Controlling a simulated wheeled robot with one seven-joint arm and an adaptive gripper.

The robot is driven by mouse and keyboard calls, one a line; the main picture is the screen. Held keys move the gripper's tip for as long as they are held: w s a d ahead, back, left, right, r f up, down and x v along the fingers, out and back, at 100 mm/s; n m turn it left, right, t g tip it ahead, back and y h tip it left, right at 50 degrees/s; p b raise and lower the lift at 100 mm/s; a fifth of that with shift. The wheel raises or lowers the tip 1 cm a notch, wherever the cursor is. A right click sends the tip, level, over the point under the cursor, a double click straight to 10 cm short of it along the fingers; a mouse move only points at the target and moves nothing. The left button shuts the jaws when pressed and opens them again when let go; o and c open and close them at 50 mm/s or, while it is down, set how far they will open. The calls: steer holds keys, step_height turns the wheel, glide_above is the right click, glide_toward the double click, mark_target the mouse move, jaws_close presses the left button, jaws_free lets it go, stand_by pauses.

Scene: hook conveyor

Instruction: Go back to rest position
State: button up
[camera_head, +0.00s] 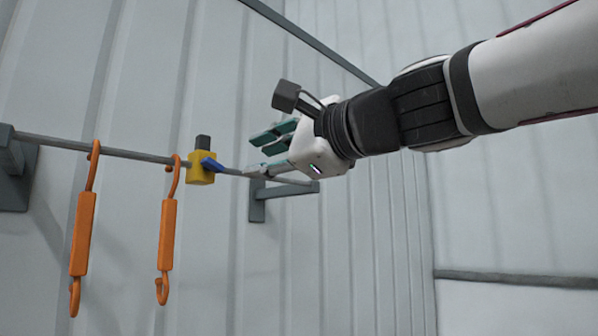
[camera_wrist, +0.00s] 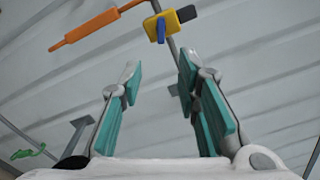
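My gripper (camera_head: 268,150) is in the middle of the head view, beside the rail and to the right of a yellow block with a blue lever. In the wrist view my gripper (camera_wrist: 157,82) has its two teal-padded fingers well apart, with nothing held between them. The yellow block (camera_head: 201,168) sits on the rail and has a dark top piece. It also shows in the wrist view (camera_wrist: 161,25), beyond the fingertips and apart from them. Part of the rail behind my gripper is hidden in the head view.
A grey rail (camera_head: 110,151) runs along the wall on brackets. An orange hook (camera_head: 83,235) and a second orange hook (camera_head: 167,235) hang from it, left of the yellow block. A green object (camera_wrist: 28,153) shows at the wrist view's lower left. Space below my gripper looks clear.

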stand_by(0.3)
steer(key=s+d+f+n+g+h, duration=0.2)
steer(key=s+d+f+n+h, duration=0.2)
steer(key=d+f, duration=0.5)
steer(key=s+d+f+n+g+h+b, duration=0.1)
steer(key=s+d+f+n+h, duration=0.3)
steer(key=d+f, duration=0.5)
steer(key=s+d+f+n+g+h+b, duration=0.1)
steer(key=s+d+f+n+g+h, duration=0.2)
steer(key=d+f, duration=0.6)
steer(key=s+f+n+h, duration=0.1)
steer(key=s+f+h, duration=0.1)
steer(key=f, duration=1.3)
steer(key=shift+s+d+n+h, duration=0.4)
steer(key=shift+s, duration=0.35)
steer(key=shift+f, duration=0.1)
